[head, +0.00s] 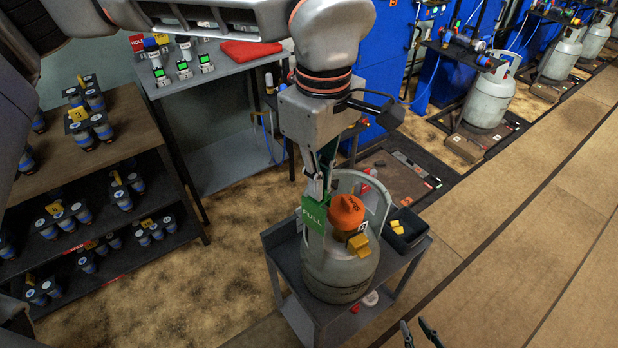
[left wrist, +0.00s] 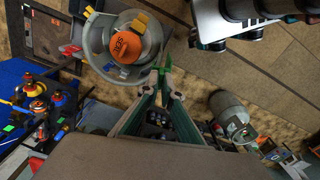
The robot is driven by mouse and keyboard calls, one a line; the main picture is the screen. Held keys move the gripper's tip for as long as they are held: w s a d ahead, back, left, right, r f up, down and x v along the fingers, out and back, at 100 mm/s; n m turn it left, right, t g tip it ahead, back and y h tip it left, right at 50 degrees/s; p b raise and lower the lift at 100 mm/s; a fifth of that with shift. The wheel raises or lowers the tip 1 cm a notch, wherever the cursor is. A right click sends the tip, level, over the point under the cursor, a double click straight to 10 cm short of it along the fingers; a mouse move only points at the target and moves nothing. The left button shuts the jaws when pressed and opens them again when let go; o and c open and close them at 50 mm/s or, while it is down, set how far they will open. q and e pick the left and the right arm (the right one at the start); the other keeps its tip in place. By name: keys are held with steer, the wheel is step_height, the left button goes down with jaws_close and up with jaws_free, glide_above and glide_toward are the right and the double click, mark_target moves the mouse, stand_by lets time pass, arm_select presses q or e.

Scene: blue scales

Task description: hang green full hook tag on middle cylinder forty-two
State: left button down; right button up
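A grey gas cylinder (head: 341,275) stands upright on a grey cart, with an orange cap (head: 346,211) inside its open collar and a yellow tag (head: 358,246) at its front. I cannot read its number. My left gripper (head: 319,190) is shut on the green FULL tag (head: 314,215), which hangs down at the collar's left side. In the left wrist view the green tag (left wrist: 165,62) is at the fingertips, close beside the collar (left wrist: 96,45); whether they touch is unclear. My right gripper (head: 418,334) is open and empty at the bottom edge, partly cut off.
The cart (head: 277,247) also carries a black bin (head: 406,233) with yellow pieces. A shelf (head: 136,145) with dark cups is at left, and a grey table (head: 230,75) with a red cloth behind. More cylinders (head: 489,98) stand at right. The floor right of the cart is clear.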

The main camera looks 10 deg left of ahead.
mark_target(319, 207)
arm_select(q)
steer(key=shift+s+d+r, duration=0.1)
steer(key=shift+d+r, duration=0.1)
steer(key=shift+r, duration=0.05)
arm_select(e)
steer(key=shift+f, duration=0.35)
steer(key=shift+s, duration=0.1)
arm_select(q)
steer(key=shift+f, duration=0.1)
